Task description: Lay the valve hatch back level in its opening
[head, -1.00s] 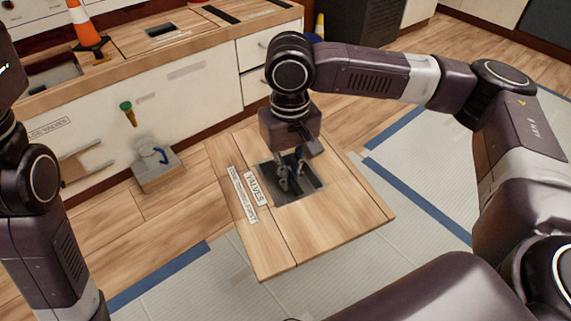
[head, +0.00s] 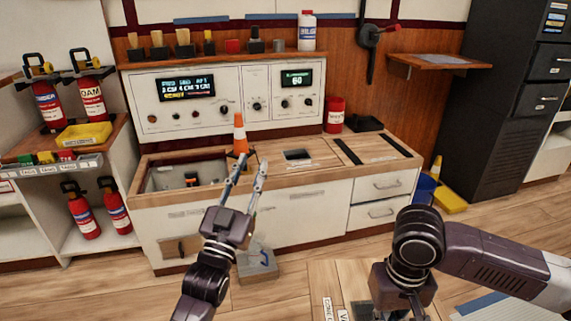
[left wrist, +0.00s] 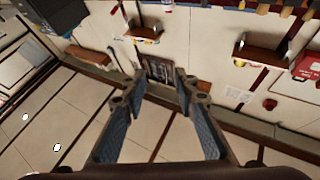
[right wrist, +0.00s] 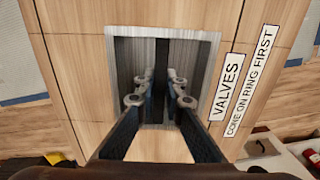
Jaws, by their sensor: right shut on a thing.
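The valve hatch (head: 325,281) is a light wood panel at the bottom edge of the head view, partly cut off. Its "VALVES" label and recessed grip show in the right wrist view (right wrist: 80,70). My right gripper (right wrist: 157,82) reaches into that recess and is shut on the hatch's grip. Its fingertips are outside the head view. The opening (head: 160,180) is a dark gap in the left of the wooden counter top, with parts visible inside. My left gripper (head: 247,163) is open and empty, raised in front of the counter near the orange cone (head: 239,135).
The cone stands on the counter beside the opening. Fire extinguishers (head: 92,103) stand on the left shelves.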

